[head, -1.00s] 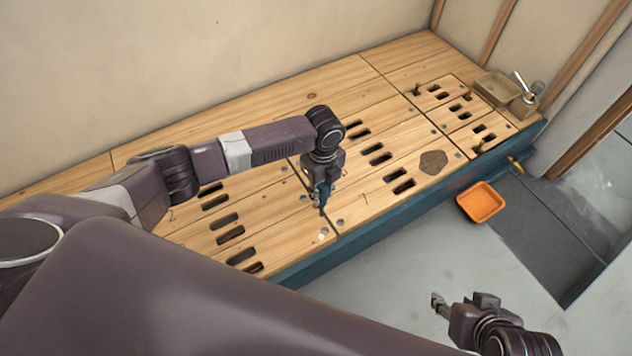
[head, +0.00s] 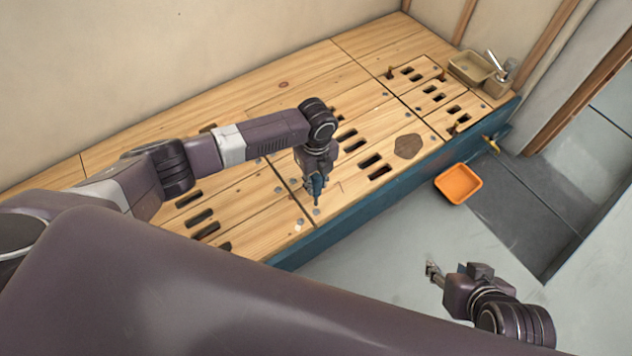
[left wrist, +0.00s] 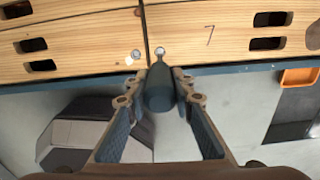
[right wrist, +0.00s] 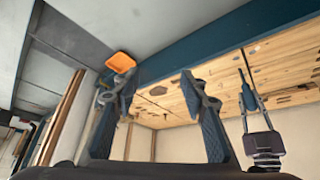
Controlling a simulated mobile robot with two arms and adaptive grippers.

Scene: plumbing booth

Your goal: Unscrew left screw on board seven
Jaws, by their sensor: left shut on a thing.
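Board seven (head: 345,205) is a wooden board at the bench front, and its 7 shows in the left wrist view (left wrist: 209,35). Its left screw (left wrist: 159,51) is a small grey round head near the front left corner, beside the seam. My left gripper (head: 314,187) is shut on a blue driver (left wrist: 160,90), held upright with its tip at that screw. I cannot tell whether the tip is seated in it. My right gripper (head: 432,270) hangs over the floor, away from the bench; its fingers are apart and empty in the right wrist view (right wrist: 162,80).
Another screw (left wrist: 136,54) lies just left of the seam, on the neighbouring board. A dark brown patch (head: 408,146) is on the boards to the right. An orange tray (head: 458,184) stands on the floor by the blue bench front (head: 375,192). A tan basin (head: 470,67) is at the far right.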

